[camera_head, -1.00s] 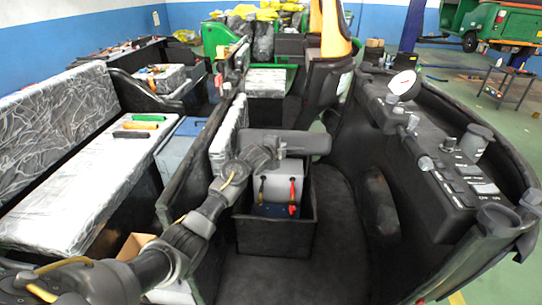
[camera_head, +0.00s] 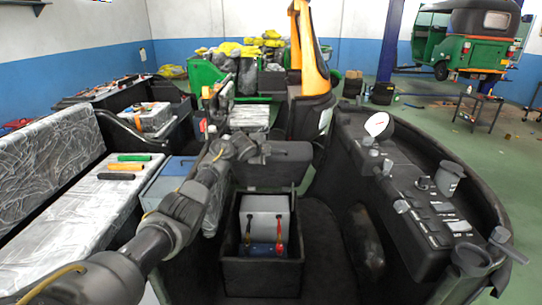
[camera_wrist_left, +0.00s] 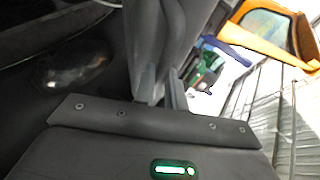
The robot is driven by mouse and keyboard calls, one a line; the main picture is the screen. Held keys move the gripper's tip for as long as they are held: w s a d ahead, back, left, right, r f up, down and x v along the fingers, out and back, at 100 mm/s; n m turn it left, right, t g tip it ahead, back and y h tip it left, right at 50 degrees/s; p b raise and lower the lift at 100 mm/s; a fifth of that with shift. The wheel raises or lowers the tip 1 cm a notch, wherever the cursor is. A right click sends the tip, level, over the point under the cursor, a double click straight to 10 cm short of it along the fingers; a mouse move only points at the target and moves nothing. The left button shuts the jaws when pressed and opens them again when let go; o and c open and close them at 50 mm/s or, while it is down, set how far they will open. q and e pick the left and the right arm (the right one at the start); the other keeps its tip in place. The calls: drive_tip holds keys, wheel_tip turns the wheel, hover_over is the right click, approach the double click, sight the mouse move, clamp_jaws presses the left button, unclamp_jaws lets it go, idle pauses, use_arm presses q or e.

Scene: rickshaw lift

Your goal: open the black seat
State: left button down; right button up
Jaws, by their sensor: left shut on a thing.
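The black seat (camera_head: 288,158) is a dark slab raised at the back of an open black box (camera_head: 262,277). A grey battery (camera_head: 265,205) with black and red clamps shows inside the box. My left gripper (camera_head: 256,150) is at the seat's left side, at the end of my arm. In the left wrist view its two fingers (camera_wrist_left: 162,90) are shut on a dark grey padded part (camera_wrist_left: 160,45), which looks like the seat. The exact contact is partly hidden. My right gripper is not in view.
A black dashboard (camera_head: 415,200) with knobs curves along the right. A silver-covered bench (camera_head: 75,215) with coloured-handled tools lies at the left. An orange windscreen frame (camera_head: 312,55) stands behind. Dark floor lies right of the box.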

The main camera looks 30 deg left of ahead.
use_arm(q)
drive_tip(key=c, duration=1.5)
unclamp_jaws()
drive_tip(key=shift+o, duration=0.2)
drive_tip(key=v, duration=1)
drive_tip(key=shift+s+r, duration=0.2)
drive_tip(key=shift+s, duration=0.2)
drive_tip(key=shift+c, duration=0.4)
